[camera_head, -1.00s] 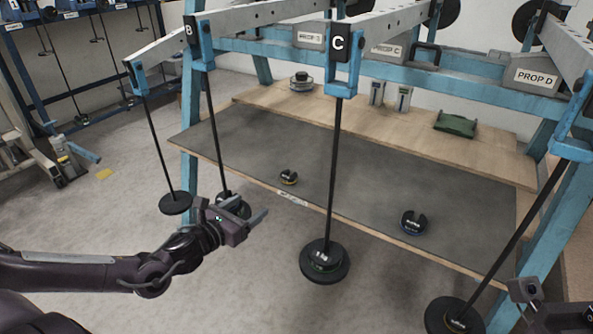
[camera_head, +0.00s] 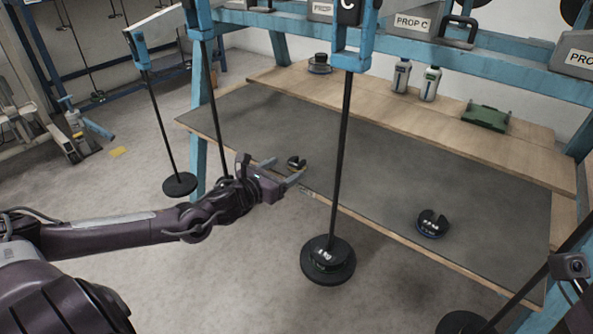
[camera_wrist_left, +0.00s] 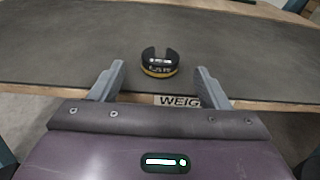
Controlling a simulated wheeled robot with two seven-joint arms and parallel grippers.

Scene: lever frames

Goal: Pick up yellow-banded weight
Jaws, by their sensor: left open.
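The yellow-banded weight (camera_head: 296,162) is a small black slotted disc with a yellow band round its lower edge. It lies flat on the grey mat near the front edge of the bench. In the left wrist view the weight (camera_wrist_left: 160,62) is centred beyond the fingertips, its slot facing away. My left gripper (camera_head: 288,170) is open and empty, just in front of the weight. In the left wrist view my gripper's fingers (camera_wrist_left: 160,80) stand wide apart at the bench edge, not touching it. My right gripper's jaws are not seen.
A blue-banded weight (camera_head: 432,224) lies further right on the mat (camera_head: 370,170). A hanging rod with black discs (camera_head: 327,260) stands in front of the bench, right of my left gripper. Other rods hang to the left. Bottles (camera_head: 430,83) and a green object (camera_head: 487,117) stand at the back.

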